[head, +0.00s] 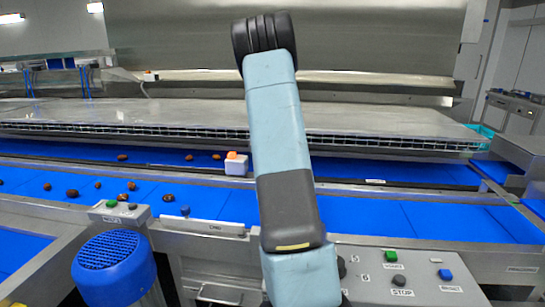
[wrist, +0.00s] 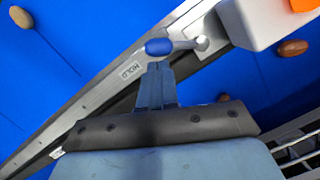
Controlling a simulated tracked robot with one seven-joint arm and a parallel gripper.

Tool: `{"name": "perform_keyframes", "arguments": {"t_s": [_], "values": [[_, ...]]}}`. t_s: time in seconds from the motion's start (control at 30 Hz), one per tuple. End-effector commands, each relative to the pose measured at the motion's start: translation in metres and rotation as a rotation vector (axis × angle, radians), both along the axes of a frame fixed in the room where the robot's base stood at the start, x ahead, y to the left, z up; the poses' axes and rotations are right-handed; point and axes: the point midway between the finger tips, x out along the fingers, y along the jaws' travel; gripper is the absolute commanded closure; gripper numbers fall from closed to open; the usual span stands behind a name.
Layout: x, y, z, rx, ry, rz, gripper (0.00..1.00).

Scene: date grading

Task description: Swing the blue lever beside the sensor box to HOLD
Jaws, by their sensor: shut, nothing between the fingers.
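The blue lever knob (wrist: 158,47) shows in the wrist view, on a short arm that runs right to a metal pivot (wrist: 203,43) on the rail. In the head view my arm hides the gripper and lever.
The metal rail (wrist: 85,103) runs diagonally in the wrist view. A panel (head: 420,262) with buttons and a blue motor (head: 112,268) stand at the front. A wide metal cover (head: 180,113) lies behind.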

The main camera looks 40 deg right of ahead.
Motion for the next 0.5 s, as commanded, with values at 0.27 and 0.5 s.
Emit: {"name": "perform_keyframes", "arguments": {"t_s": [0.27, 0.5], "values": [[0.004, -0.015, 0.054, -0.007, -0.006, -0.003, 1.00], [0.007, -0.026, 0.095, -0.009, -0.004, -0.004, 1.00]]}}
